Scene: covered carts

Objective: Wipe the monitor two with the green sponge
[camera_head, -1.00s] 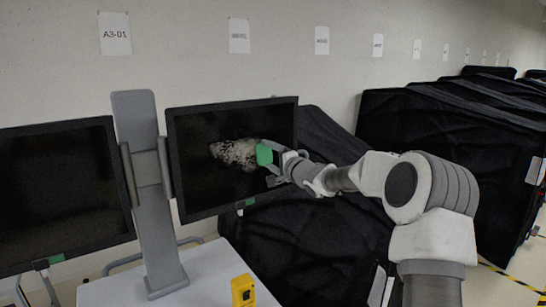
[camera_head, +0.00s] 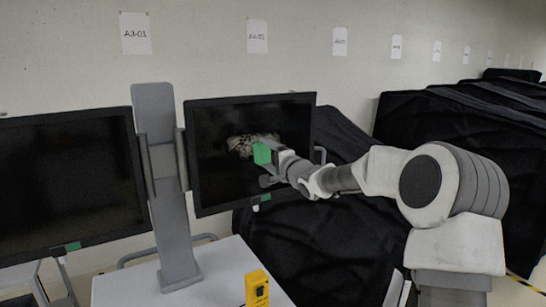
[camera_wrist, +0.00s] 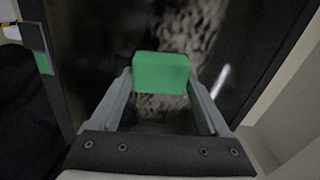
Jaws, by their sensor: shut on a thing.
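The right-hand monitor (camera_head: 215,175) shows a dark screen with a pale speckled smear (camera_head: 240,145) near its middle. I take it as monitor two; its number is not readable. My gripper (camera_head: 271,166) is shut on the green sponge (camera_head: 262,153) in front of this screen, at the smear's lower right. In the wrist view, the sponge (camera_wrist: 161,72) sits between the fingertips of my gripper (camera_wrist: 160,80), with the smear (camera_wrist: 190,25) beyond it. The sponge looks at or very near the screen; exact contact is hidden.
A second monitor (camera_head: 70,190) stands at the left, its screen dark. A grey post (camera_head: 165,190) stands between the monitors on a white cart top (camera_head: 220,275). Black covered carts (camera_head: 310,250) stand behind and right.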

